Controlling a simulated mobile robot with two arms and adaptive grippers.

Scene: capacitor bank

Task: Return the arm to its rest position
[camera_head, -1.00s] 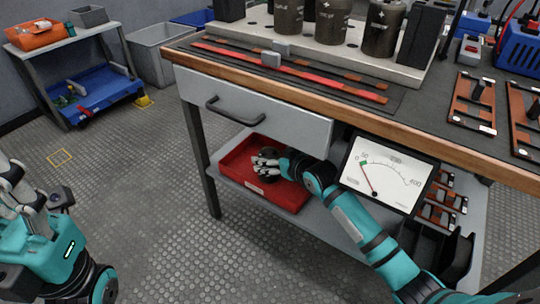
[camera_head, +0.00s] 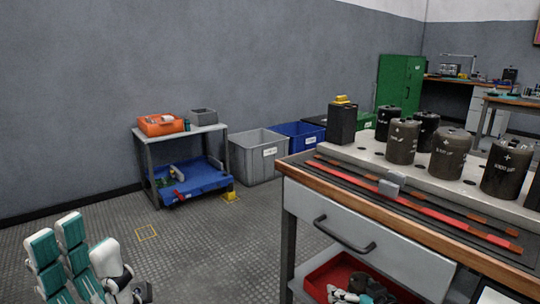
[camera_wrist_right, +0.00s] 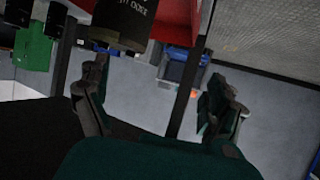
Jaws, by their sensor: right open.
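My right gripper (camera_head: 345,294) is at the bottom edge of the head view, over the red tray (camera_head: 322,277) on the shelf under the bench. The right wrist view shows the right gripper (camera_wrist_right: 155,80) with its fingers spread apart and nothing between the fingertips. A dark capacitor with pale lettering (camera_wrist_right: 122,22) is close to its fingertips, in front of the red tray (camera_wrist_right: 172,18). My left gripper (camera_head: 90,250) is at the lower left of the head view, fingers pointing up, with nothing visible in it.
The bench (camera_head: 335,207) carries several capacitors (camera_head: 403,141) and has a drawer (camera_head: 352,236) above the tray. A small grey table (camera_head: 182,134) and a grey bin (camera_head: 252,167) stand at the wall. The floor (camera_head: 215,245) between is clear.

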